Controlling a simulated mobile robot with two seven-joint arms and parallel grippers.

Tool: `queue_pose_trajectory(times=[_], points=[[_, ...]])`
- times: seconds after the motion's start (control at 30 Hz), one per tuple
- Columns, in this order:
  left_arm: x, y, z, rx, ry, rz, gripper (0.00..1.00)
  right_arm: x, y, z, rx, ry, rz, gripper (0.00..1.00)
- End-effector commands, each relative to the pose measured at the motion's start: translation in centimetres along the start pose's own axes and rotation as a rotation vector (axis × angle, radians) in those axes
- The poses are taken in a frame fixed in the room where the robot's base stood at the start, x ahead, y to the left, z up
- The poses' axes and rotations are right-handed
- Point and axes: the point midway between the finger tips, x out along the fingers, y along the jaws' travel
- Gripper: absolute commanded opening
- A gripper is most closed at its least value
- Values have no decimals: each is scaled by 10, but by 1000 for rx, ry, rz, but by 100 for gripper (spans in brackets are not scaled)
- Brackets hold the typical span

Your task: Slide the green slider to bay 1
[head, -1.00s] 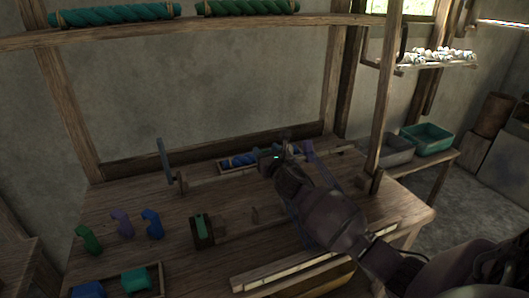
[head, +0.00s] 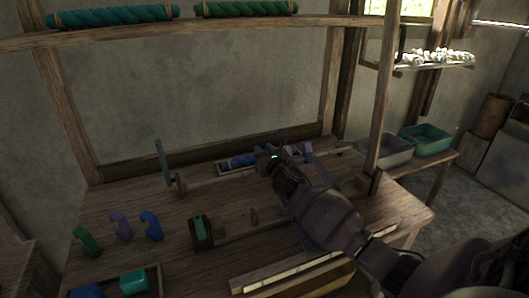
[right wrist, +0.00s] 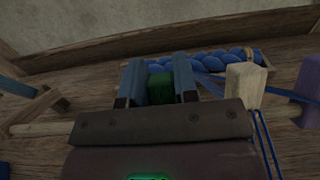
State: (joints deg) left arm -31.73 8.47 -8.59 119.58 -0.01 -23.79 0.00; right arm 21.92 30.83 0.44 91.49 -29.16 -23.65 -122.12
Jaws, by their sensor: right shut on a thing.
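My right gripper (right wrist: 158,90) shows in the right wrist view with its two blue-grey fingers on either side of a green block, the green slider (right wrist: 160,86). It is shut on the slider. In the head view the right gripper (head: 266,156) is over the long wooden rail (head: 213,181) at the back of the loom table, and its arm hides the slider there. A blue-grey upright paddle (head: 163,161) stands at the rail's left end. A purple piece (head: 308,148) stands right of the gripper. Bay markings cannot be made out. My left gripper is not in view.
A tray of blue twisted yarn (right wrist: 205,64) lies just behind the rail. A pale wooden peg (right wrist: 245,84) stands right of the fingers. A green block in a wooden holder (head: 201,230) and several coloured hooked pieces (head: 121,227) are at the front left.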

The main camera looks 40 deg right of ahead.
Motion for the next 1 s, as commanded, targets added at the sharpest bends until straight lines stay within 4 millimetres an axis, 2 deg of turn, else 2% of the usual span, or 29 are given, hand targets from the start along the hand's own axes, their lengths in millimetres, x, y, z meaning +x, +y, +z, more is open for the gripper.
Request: queue_pose_trajectory(times=[0.17, 0.3, 0.5, 0.67, 0.97, 1.0], points=[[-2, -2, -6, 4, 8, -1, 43, 0, 34, 2, 4, 1, 3, 0], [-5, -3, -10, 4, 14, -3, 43, 0, 77, 3, 5, 0, 4, 0], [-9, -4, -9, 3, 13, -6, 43, 0, 124, 1, 2, 1, 2, 0], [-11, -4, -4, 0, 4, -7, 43, 0, 137, -1, 0, 2, -1, 0], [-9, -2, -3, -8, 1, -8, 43, 0, 138, -2, 0, 3, -1, 0], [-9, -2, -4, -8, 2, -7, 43, 0, 138, -2, 0, 3, -1, 34]])
